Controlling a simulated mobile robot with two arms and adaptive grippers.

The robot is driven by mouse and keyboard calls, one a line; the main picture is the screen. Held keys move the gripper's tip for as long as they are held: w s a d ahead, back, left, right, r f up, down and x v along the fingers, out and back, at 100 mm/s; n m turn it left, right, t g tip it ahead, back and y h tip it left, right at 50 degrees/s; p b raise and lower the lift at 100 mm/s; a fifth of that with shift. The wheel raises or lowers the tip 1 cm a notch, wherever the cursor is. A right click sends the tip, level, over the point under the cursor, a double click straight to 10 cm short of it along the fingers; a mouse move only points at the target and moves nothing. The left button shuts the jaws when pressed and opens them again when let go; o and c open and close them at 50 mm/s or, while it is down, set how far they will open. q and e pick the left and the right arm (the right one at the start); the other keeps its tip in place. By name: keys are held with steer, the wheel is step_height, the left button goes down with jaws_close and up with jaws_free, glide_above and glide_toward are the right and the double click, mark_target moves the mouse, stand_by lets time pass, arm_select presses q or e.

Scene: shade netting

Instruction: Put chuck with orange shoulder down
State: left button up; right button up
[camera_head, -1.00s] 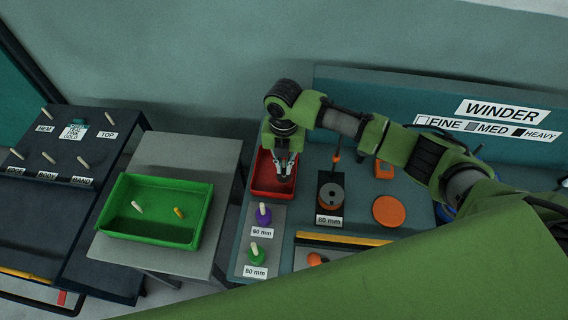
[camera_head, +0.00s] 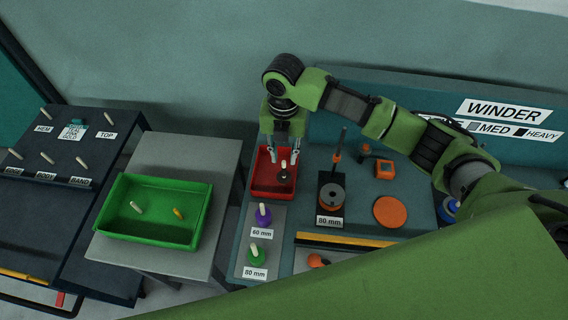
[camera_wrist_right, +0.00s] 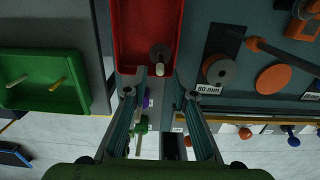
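My right gripper (camera_head: 283,157) is open over the red tray (camera_head: 255,185); its two spread fingers also show in the right wrist view (camera_wrist_right: 160,80). A chuck with a dark grey disc and a pale peg (camera_head: 284,176) is in the tray below the fingers, apart from them; it also shows in the right wrist view (camera_wrist_right: 160,54). No orange shoulder shows on it. A grey disc with orange below it (camera_head: 331,196) stands in the black holder marked 80 mm. My left gripper is not in view.
A purple chuck (camera_head: 263,216) and a green chuck (camera_head: 257,256) stand by size labels in front of the red tray. The green tray (camera_head: 150,235) at left holds two small pegs. A flat orange disc (camera_head: 389,211) lies right of the holder.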

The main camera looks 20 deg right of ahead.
step_height(320, 180, up, 7)
steer(key=shift+f+b, duration=0.2)
steer(key=shift+b, duration=0.2)
steer(key=shift+s+f, duration=0.1)
